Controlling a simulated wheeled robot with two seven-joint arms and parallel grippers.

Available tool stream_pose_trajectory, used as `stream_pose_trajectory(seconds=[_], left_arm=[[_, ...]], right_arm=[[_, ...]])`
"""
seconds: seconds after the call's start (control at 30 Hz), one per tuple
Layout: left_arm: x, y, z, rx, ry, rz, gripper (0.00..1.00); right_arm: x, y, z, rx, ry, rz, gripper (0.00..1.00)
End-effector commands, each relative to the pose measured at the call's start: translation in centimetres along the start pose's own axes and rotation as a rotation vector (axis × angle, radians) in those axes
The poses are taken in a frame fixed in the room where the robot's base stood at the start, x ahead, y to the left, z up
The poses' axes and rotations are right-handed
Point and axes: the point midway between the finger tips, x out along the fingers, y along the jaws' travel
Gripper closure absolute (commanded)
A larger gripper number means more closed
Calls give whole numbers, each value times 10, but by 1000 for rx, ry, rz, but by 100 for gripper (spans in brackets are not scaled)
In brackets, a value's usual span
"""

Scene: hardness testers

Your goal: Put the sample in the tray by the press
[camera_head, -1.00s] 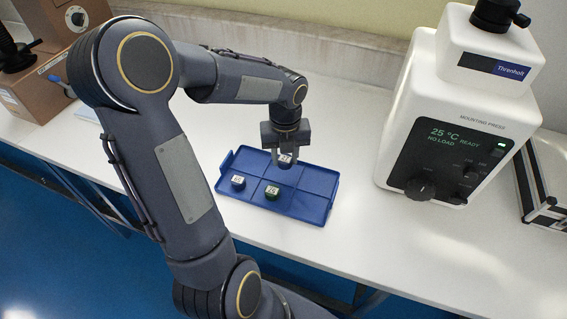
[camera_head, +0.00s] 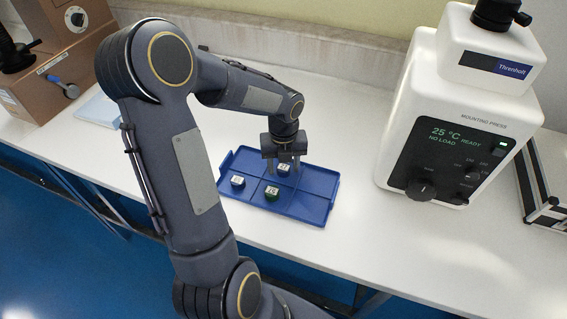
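The blue tray (camera_head: 312,207) lies on the white bench to the left of the mounting press (camera_head: 450,110). A small dark sample with a white label (camera_head: 284,170) sits in a back compartment of the tray. My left gripper (camera_head: 284,167) is right above this sample, its fingers spread to either side with gaps showing. My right gripper is not in view.
A brown tester (camera_head: 60,75) stands at the back left, with a pale blue sheet (camera_head: 100,109) near it. The bench between tray and press is clear.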

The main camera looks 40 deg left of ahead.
Motion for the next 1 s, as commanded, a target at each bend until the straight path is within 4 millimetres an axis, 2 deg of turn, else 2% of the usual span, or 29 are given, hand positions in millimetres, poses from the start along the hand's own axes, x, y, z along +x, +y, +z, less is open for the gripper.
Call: stream_pose_trajectory(seconds=[0.3, 0.43, 0.57, 0.8, 1.0], left_arm=[[-1, 0, 0, 0, 0, 0, 44], [-11, 0, 0, 0, -2, 0, 44], [-34, 0, 1, -2, -5, -3, 44], [-86, -1, 1, 0, -5, -2, 44], [-115, 0, 0, 0, -2, -1, 44]], right_arm=[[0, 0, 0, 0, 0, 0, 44], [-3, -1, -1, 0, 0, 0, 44], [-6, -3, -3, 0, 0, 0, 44], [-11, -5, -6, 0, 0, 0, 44], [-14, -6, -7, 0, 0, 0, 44]])
